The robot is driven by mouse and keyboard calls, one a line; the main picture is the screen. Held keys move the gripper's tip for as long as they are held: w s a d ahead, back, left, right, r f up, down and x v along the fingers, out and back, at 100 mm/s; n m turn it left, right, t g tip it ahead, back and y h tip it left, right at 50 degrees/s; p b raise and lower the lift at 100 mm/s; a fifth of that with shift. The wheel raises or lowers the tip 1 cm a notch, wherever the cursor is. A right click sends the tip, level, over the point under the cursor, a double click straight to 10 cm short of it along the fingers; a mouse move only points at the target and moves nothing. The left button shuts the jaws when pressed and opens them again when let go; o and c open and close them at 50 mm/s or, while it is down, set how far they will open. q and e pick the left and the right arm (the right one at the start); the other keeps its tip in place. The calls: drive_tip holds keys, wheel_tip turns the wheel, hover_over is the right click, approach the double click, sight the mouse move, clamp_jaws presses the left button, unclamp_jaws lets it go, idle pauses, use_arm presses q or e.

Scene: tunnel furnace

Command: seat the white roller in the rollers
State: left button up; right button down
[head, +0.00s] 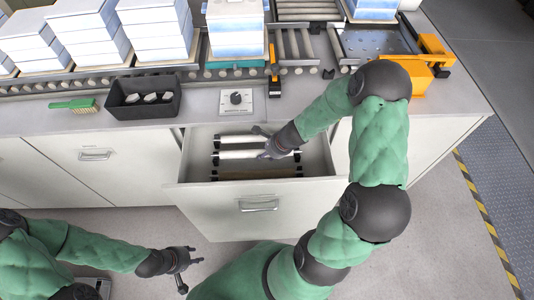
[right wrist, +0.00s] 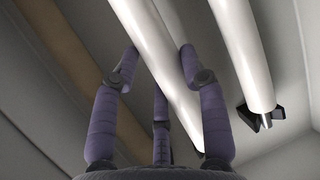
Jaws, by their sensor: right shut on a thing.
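Two white rollers lie in the open drawer, a back one (head: 238,139) and a middle one (head: 235,155). My right gripper (head: 266,154) reaches into the drawer and is shut on the middle white roller. In the right wrist view its fingers are on both sides of that held roller (right wrist: 158,60); the back roller (right wrist: 242,50) lies to the right. My left gripper (head: 187,262) is open and empty in front of the cabinet, away from the drawer. The conveyor rollers (head: 297,46) are on the counter behind.
A brown roller (head: 258,173) lies at the drawer's front. The drawer front (head: 225,205) and walls surround the right gripper closely. On the counter are a black bin (head: 143,96), a green brush (head: 72,105), a dial box (head: 236,101) and an orange bracket (head: 405,72). White block stacks (head: 155,35) stand behind.

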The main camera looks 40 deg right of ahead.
drive_tip(key=shift+r+p, duration=3.55)
drive_tip(key=shift+r, duration=0.3)
